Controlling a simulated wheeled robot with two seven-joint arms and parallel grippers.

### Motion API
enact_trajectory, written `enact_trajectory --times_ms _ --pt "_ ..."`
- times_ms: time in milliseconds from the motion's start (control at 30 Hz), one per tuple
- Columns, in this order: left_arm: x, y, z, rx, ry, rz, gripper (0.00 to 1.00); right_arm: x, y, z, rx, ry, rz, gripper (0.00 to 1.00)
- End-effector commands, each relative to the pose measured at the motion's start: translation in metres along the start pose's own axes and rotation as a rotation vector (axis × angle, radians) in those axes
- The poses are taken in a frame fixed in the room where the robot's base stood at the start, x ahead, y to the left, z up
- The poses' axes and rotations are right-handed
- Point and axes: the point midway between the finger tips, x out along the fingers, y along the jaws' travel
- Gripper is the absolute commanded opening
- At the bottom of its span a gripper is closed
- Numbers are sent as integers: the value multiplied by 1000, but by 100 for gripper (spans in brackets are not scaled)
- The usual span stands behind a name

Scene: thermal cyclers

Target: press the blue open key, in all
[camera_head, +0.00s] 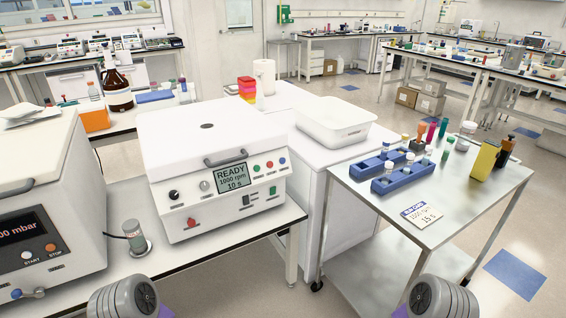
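A white benchtop instrument (215,165) with a handled lid, shut, stands on the bench left of centre. Its display (231,177) reads READY, 1000 rpm, 10 s. Right of the display are small round keys in green and red tones (269,164); I cannot make out clearly which one is blue or their labels. A black knob and a grey knob sit left of the display, with a red knob (192,222) lower down. Neither gripper is visible; only grey parts of my arms show at the bottom edge.
At right, a steel cart (455,205) carries blue tube racks (402,178), bottles and a run card (421,214) reading 1000 rpm, 15 s. A white tub (335,122) stands behind.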

Motion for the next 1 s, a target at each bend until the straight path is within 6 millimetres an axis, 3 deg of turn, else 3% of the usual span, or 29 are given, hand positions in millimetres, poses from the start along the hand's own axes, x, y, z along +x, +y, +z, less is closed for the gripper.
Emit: enact_trajectory --times_ms 67,533,1000 --pt "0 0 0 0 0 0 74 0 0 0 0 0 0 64" --pt "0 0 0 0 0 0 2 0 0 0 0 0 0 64" --pt "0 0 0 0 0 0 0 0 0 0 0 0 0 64"
